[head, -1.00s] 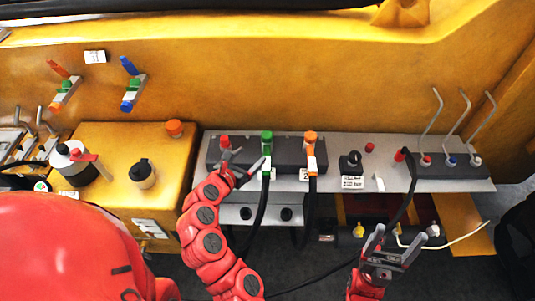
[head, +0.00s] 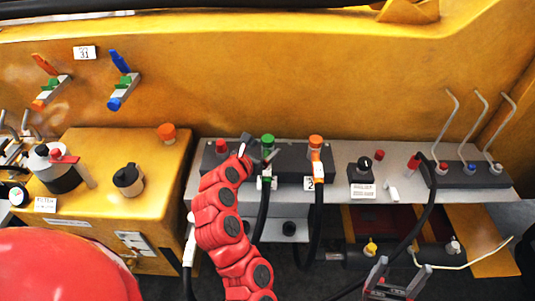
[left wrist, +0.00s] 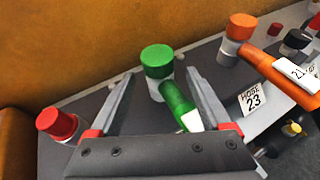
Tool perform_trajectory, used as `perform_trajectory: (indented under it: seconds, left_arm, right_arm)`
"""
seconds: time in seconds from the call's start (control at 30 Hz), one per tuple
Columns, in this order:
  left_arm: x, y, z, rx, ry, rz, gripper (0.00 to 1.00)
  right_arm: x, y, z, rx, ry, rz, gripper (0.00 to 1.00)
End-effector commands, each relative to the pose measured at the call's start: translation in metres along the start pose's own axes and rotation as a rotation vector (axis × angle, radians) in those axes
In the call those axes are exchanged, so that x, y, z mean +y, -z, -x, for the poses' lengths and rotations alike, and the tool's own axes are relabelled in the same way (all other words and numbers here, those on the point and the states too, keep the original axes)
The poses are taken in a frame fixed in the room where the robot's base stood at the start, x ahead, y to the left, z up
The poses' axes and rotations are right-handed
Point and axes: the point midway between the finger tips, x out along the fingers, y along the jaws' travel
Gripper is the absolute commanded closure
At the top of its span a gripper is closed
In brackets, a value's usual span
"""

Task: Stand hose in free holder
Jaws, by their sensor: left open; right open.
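A dark block (head: 295,166) on the grey shelf carries a red cap (head: 221,146), a green-capped hose fitting (head: 267,141) and an orange hose fitting (head: 316,143). Black hoses hang from the green and orange ones. My left gripper (head: 258,148) is open at the green fitting. In the left wrist view, its fingers (left wrist: 162,76) lie either side of the green fitting (left wrist: 178,100), with gaps visible; the red cap (left wrist: 57,123) is left of them. My right gripper (head: 402,267) is open and empty in front of the shelf. I cannot tell which holder is free.
A black hose with a red end (head: 413,162) drapes near the right block (head: 468,176), which bears several bent metal levers. A dark knob (head: 364,165) stands on the shelf between. Another hose with a pale fitting (head: 190,242) hangs left of my left arm. The yellow wall (head: 290,80) rises behind.

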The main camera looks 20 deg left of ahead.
Motion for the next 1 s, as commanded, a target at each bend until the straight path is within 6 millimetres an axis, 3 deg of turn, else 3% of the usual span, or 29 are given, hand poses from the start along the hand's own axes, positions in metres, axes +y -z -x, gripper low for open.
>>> perform_trajectory:
  seconds: [0.2,0.53,1.0]
  left_arm:
    - [0.001,-0.002,-0.023,0.001,-0.001,0.000,0.18]
    - [0.001,-0.001,-0.028,-0.003,-0.002,0.002,0.18]
    - [0.001,0.000,-0.028,-0.002,-0.001,0.002,1.00]
  right_arm:
    - [0.000,0.001,-0.007,0.000,0.000,0.000,0.22]
    - [0.000,0.001,-0.007,0.000,0.000,0.000,0.22]
    - [0.000,0.001,-0.007,0.000,0.000,0.000,0.22]
